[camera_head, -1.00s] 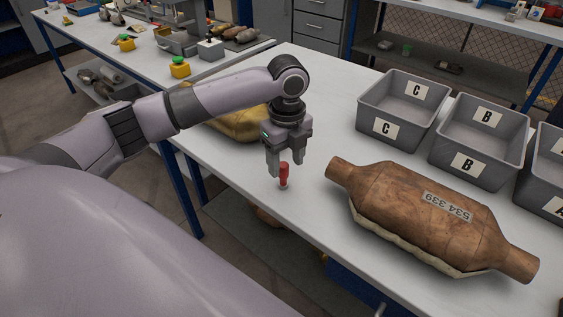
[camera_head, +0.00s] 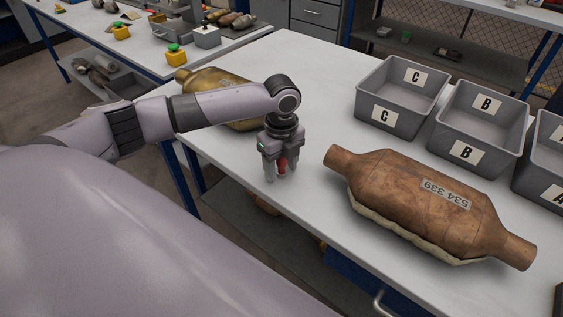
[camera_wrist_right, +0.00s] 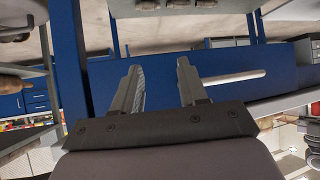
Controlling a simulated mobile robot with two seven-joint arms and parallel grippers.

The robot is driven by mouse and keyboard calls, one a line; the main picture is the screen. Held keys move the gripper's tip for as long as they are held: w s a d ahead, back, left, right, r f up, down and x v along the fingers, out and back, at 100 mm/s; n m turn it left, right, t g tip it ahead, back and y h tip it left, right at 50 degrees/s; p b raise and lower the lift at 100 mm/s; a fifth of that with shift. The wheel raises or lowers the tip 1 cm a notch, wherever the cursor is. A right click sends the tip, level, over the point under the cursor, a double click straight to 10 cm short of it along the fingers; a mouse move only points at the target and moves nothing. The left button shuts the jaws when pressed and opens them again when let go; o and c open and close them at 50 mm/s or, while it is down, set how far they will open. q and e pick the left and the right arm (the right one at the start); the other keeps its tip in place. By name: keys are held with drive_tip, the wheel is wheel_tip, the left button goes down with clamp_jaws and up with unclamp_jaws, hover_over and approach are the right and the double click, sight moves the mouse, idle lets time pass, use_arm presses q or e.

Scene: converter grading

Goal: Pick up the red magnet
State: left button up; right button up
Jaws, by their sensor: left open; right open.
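The red magnet (camera_head: 282,164) stands on the white table near its front edge, partly hidden by my left gripper. My left gripper (camera_head: 281,175) points down over the magnet, with its open fingers on either side of it. I cannot tell whether the fingers touch it. My right gripper (camera_wrist_right: 160,82) shows only in the right wrist view. It is open and empty, facing a blue panel.
A brown catalytic converter (camera_head: 430,205) lies right of my left gripper. A golden converter (camera_head: 222,88) lies behind my left arm. Grey bins marked C (camera_head: 385,115) and B (camera_head: 463,152), and another at the right edge, stand at the back right. The table's middle is clear.

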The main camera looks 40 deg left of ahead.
use_arm(q)
clamp_jaws()
drive_tip(key=shift+r, duration=0.1)
